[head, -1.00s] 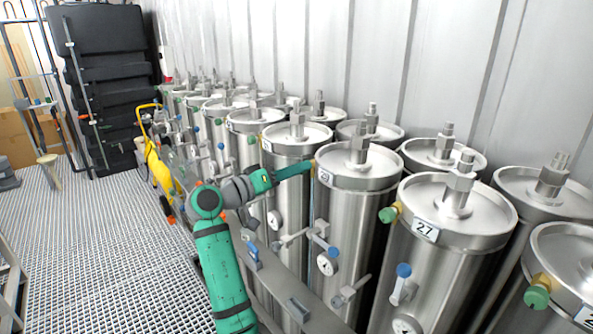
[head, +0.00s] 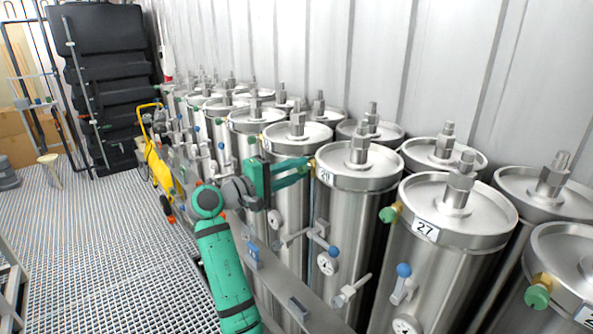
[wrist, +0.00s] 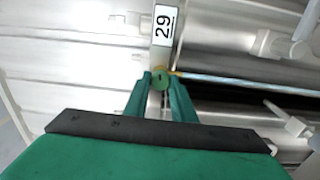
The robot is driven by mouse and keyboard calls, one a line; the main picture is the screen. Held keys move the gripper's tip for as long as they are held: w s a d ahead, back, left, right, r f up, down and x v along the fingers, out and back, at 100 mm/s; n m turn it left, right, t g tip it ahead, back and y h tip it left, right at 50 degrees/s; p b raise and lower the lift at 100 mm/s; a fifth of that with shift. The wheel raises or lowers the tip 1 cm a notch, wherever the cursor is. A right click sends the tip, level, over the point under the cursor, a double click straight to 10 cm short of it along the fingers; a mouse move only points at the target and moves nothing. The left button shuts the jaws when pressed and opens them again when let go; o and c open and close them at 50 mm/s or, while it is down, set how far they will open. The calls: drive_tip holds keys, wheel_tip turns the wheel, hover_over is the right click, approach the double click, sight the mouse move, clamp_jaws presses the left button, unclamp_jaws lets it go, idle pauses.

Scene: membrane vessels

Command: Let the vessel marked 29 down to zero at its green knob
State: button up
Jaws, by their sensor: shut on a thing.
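The vessel marked 29 (head: 357,166) is a steel cylinder in the front row with a white label (head: 325,176). The label also shows in the wrist view (wrist: 165,27). Its green knob (wrist: 161,81) sits on a brass stem just below the label. My gripper (wrist: 163,84) is shut on the knob, with one green finger on each side. In the head view my gripper (head: 306,168) reaches to the left side of the vessel, and its fingers hide the knob. A round gauge (head: 327,263) with a white face is lower on the vessel; its needle is too small to read.
The vessel marked 27 (head: 440,240) stands to the right with its own green knob (head: 388,214). Several like vessels line the wall.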

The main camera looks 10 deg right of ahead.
drive_tip(key=shift+f+n, duration=0.1)
drive_tip(key=shift+n, duration=0.5)
drive_tip(key=o, duration=1.1)
drive_tip(key=shift+c, duration=0.2)
drive_tip(key=v, duration=1)
drive_tip(key=shift+s+a, duration=0.3)
